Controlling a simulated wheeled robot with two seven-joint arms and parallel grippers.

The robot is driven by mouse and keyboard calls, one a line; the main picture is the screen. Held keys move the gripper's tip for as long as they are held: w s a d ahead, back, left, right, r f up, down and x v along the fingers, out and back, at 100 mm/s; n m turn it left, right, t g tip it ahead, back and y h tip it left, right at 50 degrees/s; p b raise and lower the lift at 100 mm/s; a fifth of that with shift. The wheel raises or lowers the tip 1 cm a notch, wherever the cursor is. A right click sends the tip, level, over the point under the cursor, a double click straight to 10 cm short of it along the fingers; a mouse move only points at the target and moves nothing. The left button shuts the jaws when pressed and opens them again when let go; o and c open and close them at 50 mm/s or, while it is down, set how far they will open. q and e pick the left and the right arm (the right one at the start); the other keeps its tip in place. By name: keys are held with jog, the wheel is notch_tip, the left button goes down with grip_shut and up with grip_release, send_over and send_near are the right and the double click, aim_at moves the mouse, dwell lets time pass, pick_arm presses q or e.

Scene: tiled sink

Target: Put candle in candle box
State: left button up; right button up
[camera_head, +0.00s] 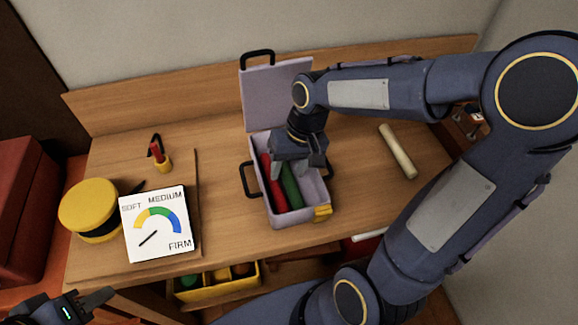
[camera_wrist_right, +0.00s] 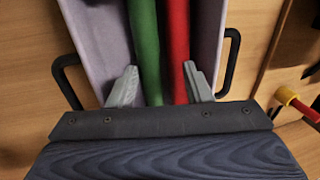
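The candle box (camera_head: 318,205) is lilac, stands on the table with its lid (camera_head: 276,90) raised, and holds a red candle (camera_head: 276,190) and a green candle (camera_head: 291,187) side by side. A cream candle (camera_head: 397,152) lies on the table to the right of the box. My right gripper (camera_head: 296,168) is over the box. In the right wrist view its fingers (camera_wrist_right: 160,82) are spread apart, with the green candle (camera_wrist_right: 145,45) and red candle (camera_wrist_right: 178,45) showing between them. My left gripper (camera_head: 98,300) is at the bottom left corner, partly out of frame.
A white firmness dial (camera_head: 155,224) and a round yellow-and-black object (camera_head: 89,205) are on the left. A pale stick (camera_head: 368,236) is at the front edge, partly hidden by my arm. A yellow bin (camera_head: 217,282) is below.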

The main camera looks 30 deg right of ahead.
jog(key=shift+r, duration=0.15)
jog(key=w+p+v, duration=0.1)
jog(key=p+v, duration=0.1)
jog(key=v, duration=1)
jog(key=s+a+f+t, duration=0.1)
jog(key=s, duration=0.3)
jog(key=s+f+t, duration=0.2)
jog(key=s, duration=0.2)
jog(key=s+a+f+t+y, duration=0.1)
jog(key=s+t, duration=0.1)
jog(key=s, duration=0.3)
jog(key=shift+a+f+n, duration=0.3)
jog(key=shift+a, duration=0.05)
